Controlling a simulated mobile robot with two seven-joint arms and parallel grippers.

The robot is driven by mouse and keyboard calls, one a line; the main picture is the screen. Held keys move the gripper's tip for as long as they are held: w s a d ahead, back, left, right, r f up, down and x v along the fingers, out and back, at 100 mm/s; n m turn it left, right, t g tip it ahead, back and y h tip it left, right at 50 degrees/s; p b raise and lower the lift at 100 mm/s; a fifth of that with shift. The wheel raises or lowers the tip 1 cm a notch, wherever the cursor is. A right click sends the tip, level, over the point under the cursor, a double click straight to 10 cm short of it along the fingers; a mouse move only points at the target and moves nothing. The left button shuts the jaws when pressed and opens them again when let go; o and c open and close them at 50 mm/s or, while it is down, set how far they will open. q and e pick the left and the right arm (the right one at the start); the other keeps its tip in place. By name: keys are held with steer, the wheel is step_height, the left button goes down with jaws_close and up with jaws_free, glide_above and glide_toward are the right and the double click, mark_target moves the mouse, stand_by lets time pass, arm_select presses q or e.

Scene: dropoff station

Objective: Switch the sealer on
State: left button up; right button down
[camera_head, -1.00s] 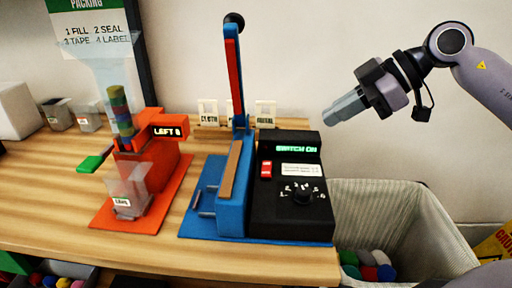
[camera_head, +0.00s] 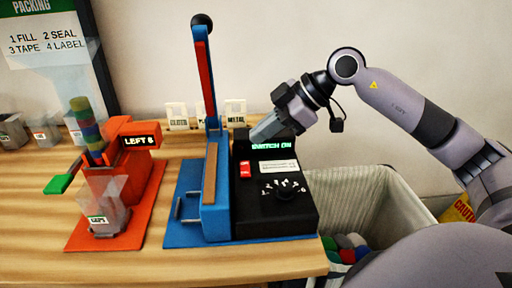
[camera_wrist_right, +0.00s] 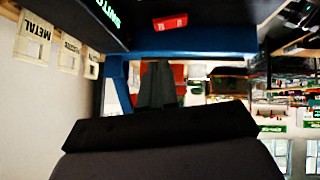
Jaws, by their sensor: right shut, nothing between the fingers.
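The sealer (camera_head: 216,222) is a blue press with its long arm (camera_head: 205,75) raised upright and a black control box (camera_head: 262,217) on its right side. The box has a green lit display (camera_head: 271,146) reading "SWITCH ON", a red switch (camera_head: 244,170) and a black dial (camera_head: 284,192). My right gripper (camera_head: 256,135) is shut and empty, just above the back of the box near the display, apart from the switch. In the right wrist view the red switch (camera_wrist_right: 170,22) shows at the top, beyond the fingers (camera_wrist_right: 157,85). My left gripper is not in view.
An orange dispenser (camera_head: 140,185) reading "LEFT 8" stands left of the sealer, with a clear labelled cup (camera_head: 104,215) in front. Small label cards (camera_head: 177,116) stand behind. A bin (camera_head: 360,195) with coloured pieces is right of the table (camera_head: 40,225).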

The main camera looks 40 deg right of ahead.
mark_target(245, 169)
steer(key=f, duration=0.2)
steer(key=w+f, duration=0.1)
steer(key=shift+w+a+f, duration=0.1)
steer(key=shift+a+f, duration=0.3)
steer(key=shift+w+d+f, duration=0.1)
steer(key=shift+w+f, duration=0.05)
steer(key=shift+f, duration=0.55)
